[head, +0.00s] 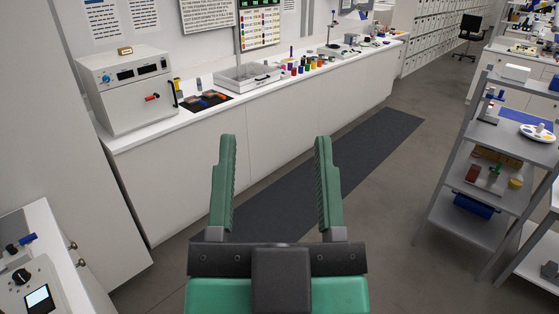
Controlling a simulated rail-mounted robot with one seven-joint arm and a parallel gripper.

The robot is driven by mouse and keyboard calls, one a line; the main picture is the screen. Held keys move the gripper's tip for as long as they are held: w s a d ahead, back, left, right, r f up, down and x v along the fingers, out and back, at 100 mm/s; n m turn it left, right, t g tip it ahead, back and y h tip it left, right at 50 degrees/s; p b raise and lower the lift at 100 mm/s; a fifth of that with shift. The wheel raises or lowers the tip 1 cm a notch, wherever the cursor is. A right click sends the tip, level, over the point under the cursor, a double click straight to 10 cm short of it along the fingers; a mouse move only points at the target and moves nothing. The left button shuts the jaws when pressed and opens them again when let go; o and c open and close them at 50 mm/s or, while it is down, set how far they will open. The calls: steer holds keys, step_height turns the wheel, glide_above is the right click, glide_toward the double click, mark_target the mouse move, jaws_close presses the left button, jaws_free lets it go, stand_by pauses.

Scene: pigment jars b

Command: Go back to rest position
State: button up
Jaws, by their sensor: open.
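My gripper (275,145) is in the lower middle of the head view, with two green ridged fingers spread wide on a dark grey crossbar. It is open and nothing is between the fingers. It hangs in the air over the floor, in front of a long white counter (190,195), and I see it touching nothing.
A grey shelf rack (480,160) stands right. A bench with a device (40,298) is lower left. The floor runner (365,150) is clear.

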steer(key=shift+s+d+r+t+h, duration=0.3)
steer(key=shift+s+d+r+h, duration=0.5)
steer(key=shift+h, duration=0.1)
steer(key=shift+a, duration=0.1)
